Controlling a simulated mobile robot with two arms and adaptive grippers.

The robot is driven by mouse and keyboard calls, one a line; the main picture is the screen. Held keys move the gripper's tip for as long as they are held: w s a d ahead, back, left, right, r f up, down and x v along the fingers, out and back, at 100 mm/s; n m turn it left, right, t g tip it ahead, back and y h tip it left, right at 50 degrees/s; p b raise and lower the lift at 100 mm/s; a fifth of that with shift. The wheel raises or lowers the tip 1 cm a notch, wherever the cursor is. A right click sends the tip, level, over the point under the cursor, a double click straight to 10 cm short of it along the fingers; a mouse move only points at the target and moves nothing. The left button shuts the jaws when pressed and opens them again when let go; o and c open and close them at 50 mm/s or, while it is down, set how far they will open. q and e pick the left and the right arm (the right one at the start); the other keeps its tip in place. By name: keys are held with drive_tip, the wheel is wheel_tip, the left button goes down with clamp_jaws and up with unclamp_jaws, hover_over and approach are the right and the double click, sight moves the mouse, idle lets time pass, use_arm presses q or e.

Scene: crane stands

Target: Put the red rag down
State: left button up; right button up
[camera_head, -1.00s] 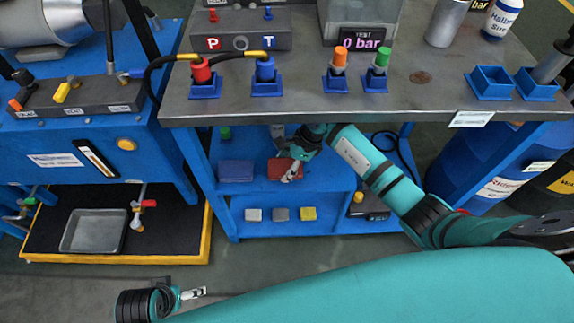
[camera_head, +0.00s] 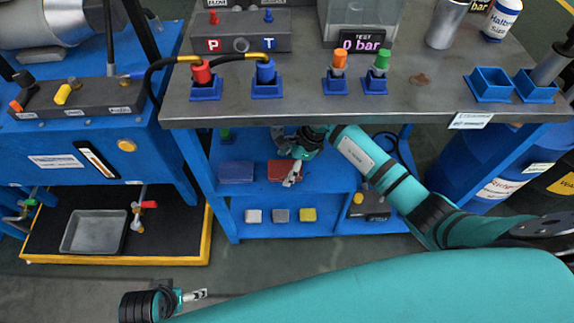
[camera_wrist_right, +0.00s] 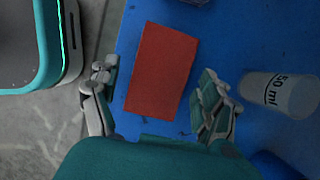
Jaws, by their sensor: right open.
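The red rag (camera_head: 280,172) lies flat on the blue middle shelf under the bench top, next to a folded blue cloth. In the right wrist view the rag (camera_wrist_right: 161,70) is a flat red rectangle on the blue surface. My right gripper (camera_wrist_right: 160,107) is open, with one finger on each side of the rag's near part and clear gaps to it. In the head view my right gripper (camera_head: 291,176) is at the rag and partly covers it. My left gripper (camera_head: 194,296) is at the bottom left over the floor, away from the shelf; its jaws are too small to judge.
The blue cloth (camera_head: 236,172) lies left of the rag. A beaker marked 50 ml (camera_wrist_right: 280,94) stands close to the right finger in the wrist view. The bench top (camera_head: 300,103) overhangs the shelf. Several small blocks (camera_head: 281,215) sit on the shelf below.

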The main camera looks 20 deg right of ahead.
drive_tip(key=s+d, duration=0.1)
drive_tip(key=d, duration=0.2)
drive_tip(key=s+d, duration=0.1)
drive_tip(key=d, duration=0.3)
drive_tip(key=s+d, duration=0.1)
drive_tip(key=d, duration=0.2)
drive_tip(key=shift+d+r, duration=0.1)
drive_tip(key=shift+d, duration=0.1)
use_arm(q)
drive_tip(key=shift+f, duration=0.2)
use_arm(e)
drive_tip(key=shift+s+d, duration=0.15)
drive_tip(key=shift+d, duration=0.5)
